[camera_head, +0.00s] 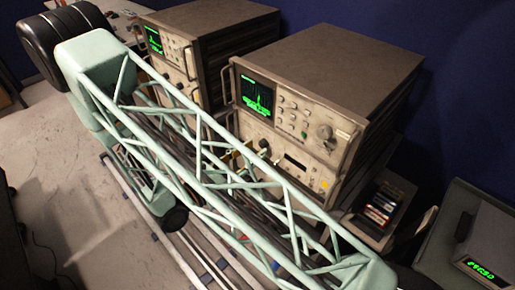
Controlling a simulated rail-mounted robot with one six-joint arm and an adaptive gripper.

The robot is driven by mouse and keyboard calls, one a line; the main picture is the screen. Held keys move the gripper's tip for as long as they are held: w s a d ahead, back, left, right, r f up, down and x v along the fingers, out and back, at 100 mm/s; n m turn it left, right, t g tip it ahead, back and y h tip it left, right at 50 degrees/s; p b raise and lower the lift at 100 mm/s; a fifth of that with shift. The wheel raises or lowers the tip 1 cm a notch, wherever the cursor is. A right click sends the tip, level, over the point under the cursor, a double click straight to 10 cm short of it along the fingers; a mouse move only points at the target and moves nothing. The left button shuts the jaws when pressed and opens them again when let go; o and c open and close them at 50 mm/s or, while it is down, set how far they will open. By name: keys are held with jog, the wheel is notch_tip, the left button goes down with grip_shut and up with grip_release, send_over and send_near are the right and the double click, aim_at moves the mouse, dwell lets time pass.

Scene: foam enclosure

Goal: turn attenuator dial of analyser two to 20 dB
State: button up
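Two beige analysers stand side by side against the dark blue wall. The nearer analyser (335,70) has a lit green screen (257,97), several small buttons and a large round knob (325,132) on its front. The farther analyser (215,25) stands to its left with its own green screen (154,40). I cannot read any label telling which is analyser two, nor any dial marking or setting. My pale green lattice arm crosses in front of both and hides much of their lower fronts. I cannot make out my gripper.
A dark slotted holder with several coloured items (383,205) stands right of the nearer analyser. A grey box with a green lit readout (480,271) is at the lower right. Bare floor (70,190) shows at left, with a cable on it.

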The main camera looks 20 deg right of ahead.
aim_at(263, 144)
jog(key=shift+x, duration=1.2)
jog(key=shift+c, duration=0.9)
jog(key=c, duration=0.7)
